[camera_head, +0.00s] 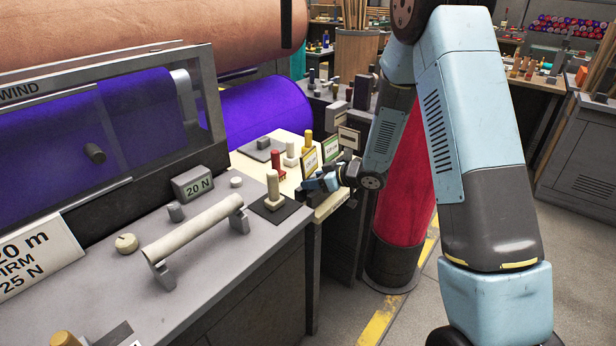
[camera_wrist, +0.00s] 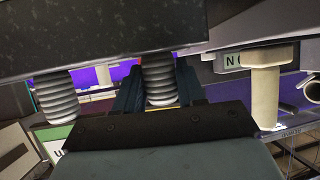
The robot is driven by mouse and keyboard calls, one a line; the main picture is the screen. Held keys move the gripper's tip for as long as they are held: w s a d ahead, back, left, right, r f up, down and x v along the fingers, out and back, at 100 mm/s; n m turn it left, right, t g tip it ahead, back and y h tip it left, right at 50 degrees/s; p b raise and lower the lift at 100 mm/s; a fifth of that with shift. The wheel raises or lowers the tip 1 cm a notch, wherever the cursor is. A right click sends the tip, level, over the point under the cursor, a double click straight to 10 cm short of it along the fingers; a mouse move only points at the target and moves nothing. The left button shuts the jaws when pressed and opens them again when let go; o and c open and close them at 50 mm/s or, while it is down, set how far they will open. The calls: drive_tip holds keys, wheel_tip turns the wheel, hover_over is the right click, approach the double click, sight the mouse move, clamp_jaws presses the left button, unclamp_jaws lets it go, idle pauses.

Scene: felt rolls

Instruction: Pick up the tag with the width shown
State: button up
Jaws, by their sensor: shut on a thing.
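Several small upright tags stand in a row at the right end of the bench in the head view. The nearest is a yellow-edged tag (camera_head: 310,161); behind it are a green-edged tag (camera_head: 330,148) and a pale tag (camera_head: 348,137). Their lettering is too small to read. My gripper (camera_head: 318,184) is low beside the nearest tag, reaching in from the right. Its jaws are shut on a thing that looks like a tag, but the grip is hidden. In the wrist view my fingers show behind dark parts, and a green-edged white tag (camera_wrist: 57,140) is at lower left.
A cream peg (camera_head: 272,188) on a black base stands just left of my gripper; it shows in the wrist view (camera_wrist: 264,90). Red and cream posts stand behind. A grey "20 N" box (camera_head: 193,184) and a pale roller (camera_head: 195,229) lie further left.

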sight(311, 167)
clamp_jaws()
drive_tip(key=shift+r, duration=2.5)
